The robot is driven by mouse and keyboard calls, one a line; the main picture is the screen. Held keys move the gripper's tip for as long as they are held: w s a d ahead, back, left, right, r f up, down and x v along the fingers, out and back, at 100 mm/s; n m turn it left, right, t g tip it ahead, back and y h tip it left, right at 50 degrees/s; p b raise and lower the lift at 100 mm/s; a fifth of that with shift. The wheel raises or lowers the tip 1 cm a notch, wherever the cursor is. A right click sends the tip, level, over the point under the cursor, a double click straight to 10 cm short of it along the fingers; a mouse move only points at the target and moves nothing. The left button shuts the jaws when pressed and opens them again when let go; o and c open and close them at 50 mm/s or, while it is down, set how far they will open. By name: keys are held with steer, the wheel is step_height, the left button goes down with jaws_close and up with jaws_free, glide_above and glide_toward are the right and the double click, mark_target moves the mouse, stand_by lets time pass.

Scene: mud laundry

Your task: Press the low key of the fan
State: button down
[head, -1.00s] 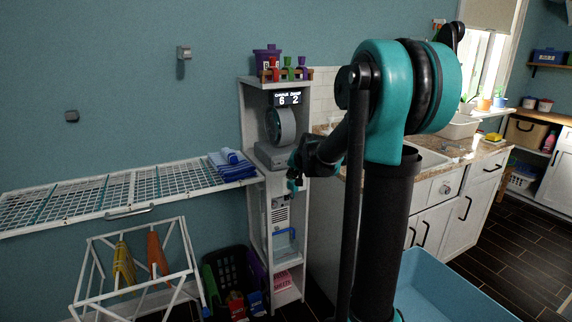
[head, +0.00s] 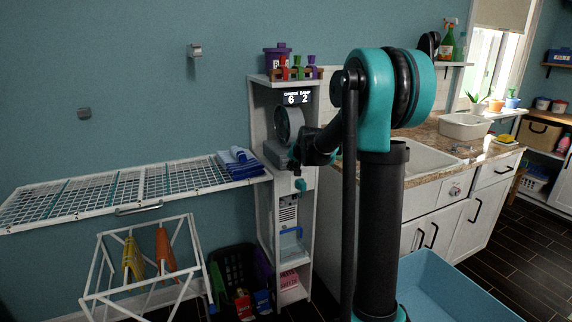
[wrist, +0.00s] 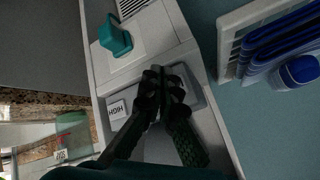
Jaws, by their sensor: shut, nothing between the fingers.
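The grey fan (head: 289,124) stands in an upper compartment of the narrow white shelf unit, its round head above a grey base (head: 273,153). My gripper (head: 294,160) is in front of the base in the head view and covers part of it. In the wrist view my gripper (wrist: 160,72) has its dark fingers together, with nothing between them, over the fan base (wrist: 194,90). A white key label reading HIGH (wrist: 117,109), upside down, shows left of the fingers. The low key cannot be made out; the fingers hide part of the base. Contact cannot be told.
A teal item (wrist: 115,38) is on the shelf unit's front close to my fingers. A drying rack (head: 130,188) with folded blue cloths (head: 238,164) adjoins the shelf on the left. The sink counter (head: 440,150) is on the right.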

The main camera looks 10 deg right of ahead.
mark_target(286, 162)
steer(key=shift+w+a, duration=0.25)
steer(key=shift+w, duration=0.6)
steer(key=shift+w, duration=0.1)
stand_by(0.8)
steer(key=shift+w+a, duration=0.15)
steer(key=shift+w, duration=0.15)
